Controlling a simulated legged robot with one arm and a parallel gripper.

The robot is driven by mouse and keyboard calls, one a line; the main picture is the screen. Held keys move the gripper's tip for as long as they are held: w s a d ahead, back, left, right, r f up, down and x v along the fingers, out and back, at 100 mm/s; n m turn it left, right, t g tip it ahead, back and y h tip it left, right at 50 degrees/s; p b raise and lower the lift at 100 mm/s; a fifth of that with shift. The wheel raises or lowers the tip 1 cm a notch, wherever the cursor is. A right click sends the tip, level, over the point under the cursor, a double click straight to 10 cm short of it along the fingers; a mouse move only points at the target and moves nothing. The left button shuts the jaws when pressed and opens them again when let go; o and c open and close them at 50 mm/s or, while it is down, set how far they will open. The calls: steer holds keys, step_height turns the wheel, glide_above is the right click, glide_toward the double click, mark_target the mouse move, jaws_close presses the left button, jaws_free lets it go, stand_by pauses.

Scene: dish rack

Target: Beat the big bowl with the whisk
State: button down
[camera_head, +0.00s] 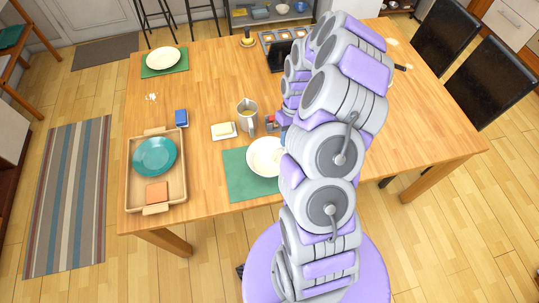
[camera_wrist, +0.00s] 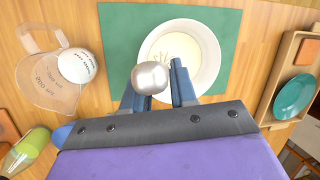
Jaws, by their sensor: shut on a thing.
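The big bowl is white with pale contents. In the head view the big bowl (camera_head: 262,158) sits on a green mat (camera_head: 238,181) near the table's front edge, its right side hidden by my arm. In the wrist view the bowl (camera_wrist: 208,62) lies just past my fingertips. The gripper is mostly hidden behind my arm in the head view.
A wooden tray (camera_head: 172,198) with a teal plate (camera_head: 154,156) is at the left. A clear measuring jug (camera_wrist: 40,80) and a green-topped container (camera_wrist: 28,150) show in the wrist view.

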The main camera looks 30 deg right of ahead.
steer(key=shift+s+d, duration=0.3)
steer(key=shift+d, duration=0.1)
steer(key=w+a, duration=0.2)
steer(key=a, duration=0.6)
steer(key=d, duration=0.8)
steer(key=a+r+p, duration=0.3)
steer(key=r, duration=0.7)
steer(key=shift+a, duration=0.35)
